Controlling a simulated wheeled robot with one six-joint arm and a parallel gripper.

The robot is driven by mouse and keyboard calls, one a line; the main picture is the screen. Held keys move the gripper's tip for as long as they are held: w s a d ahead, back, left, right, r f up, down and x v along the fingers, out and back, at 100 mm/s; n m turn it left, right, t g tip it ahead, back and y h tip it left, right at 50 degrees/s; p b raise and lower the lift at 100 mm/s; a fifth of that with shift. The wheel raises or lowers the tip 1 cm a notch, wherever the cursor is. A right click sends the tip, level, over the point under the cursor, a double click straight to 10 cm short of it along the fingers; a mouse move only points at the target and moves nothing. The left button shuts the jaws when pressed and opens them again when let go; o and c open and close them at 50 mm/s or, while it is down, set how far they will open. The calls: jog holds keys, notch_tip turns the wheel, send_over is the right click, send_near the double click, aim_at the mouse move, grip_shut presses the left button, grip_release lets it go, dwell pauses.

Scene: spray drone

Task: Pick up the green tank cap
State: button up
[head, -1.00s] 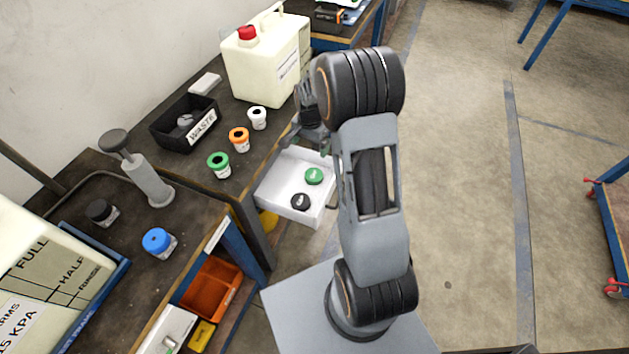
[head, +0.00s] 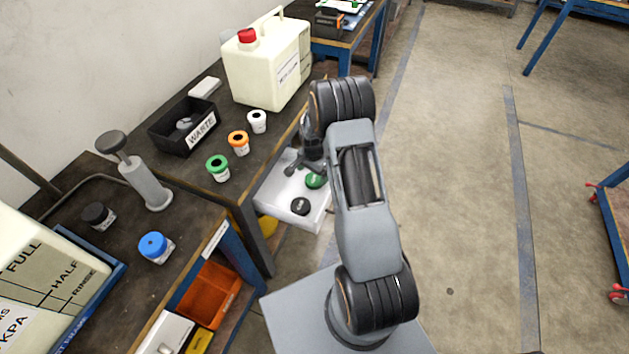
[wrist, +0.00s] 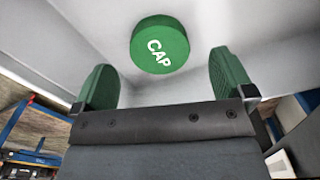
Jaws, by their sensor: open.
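The green tank cap (head: 315,181) is a round green disc lying in a white tray (head: 272,192). In the wrist view the cap (wrist: 160,45) shows the word CAP and lies beyond the fingertips, roughly midway between them. My gripper (wrist: 163,80) is open, with one green-padded finger on each side and nothing between them. In the head view my gripper (head: 305,168) is over the tray, just above and left of the cap, and the cap is partly covered by my arm.
A black cap (head: 300,206) lies in the same tray, near the green one. The workbench (head: 225,115) at left carries green-, orange- and white-topped bottles, a black waste bin (head: 170,135) and a large jug (head: 265,75). Open floor lies to the right.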

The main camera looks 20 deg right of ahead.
aim_at(313, 179)
jog(key=shift+d+f, duration=0.1)
jog(key=shift+f, duration=1.8)
jog(key=c, duration=1)
jog(key=shift+r, duration=0.1)
